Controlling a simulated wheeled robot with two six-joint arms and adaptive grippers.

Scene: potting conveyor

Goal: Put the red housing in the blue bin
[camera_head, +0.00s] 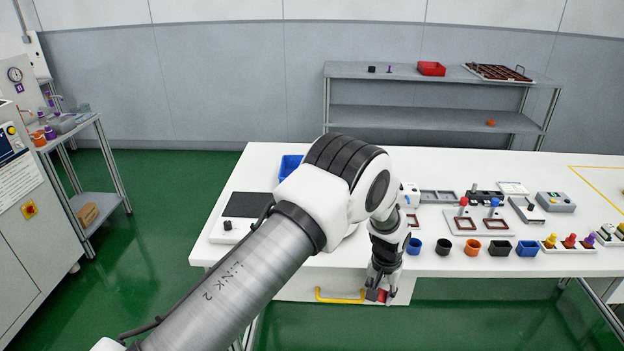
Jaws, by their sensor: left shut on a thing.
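My left gripper (379,288) hangs low at the front edge of the white table, in front of a drawer. It is shut on the red housing (382,296), of which only a small red part shows between the dark fingers. A blue bin (290,165) stands at the back left of the table, partly hidden behind my left arm. The gripper is well in front of it and to its right. My right gripper is not in view.
A row of small cups and boxes, including a blue cup (414,246) and a small blue box (527,247), lines the front edge right of the gripper. A dark-topped scale (247,204) is at left. A yellow drawer handle (340,299) is below.

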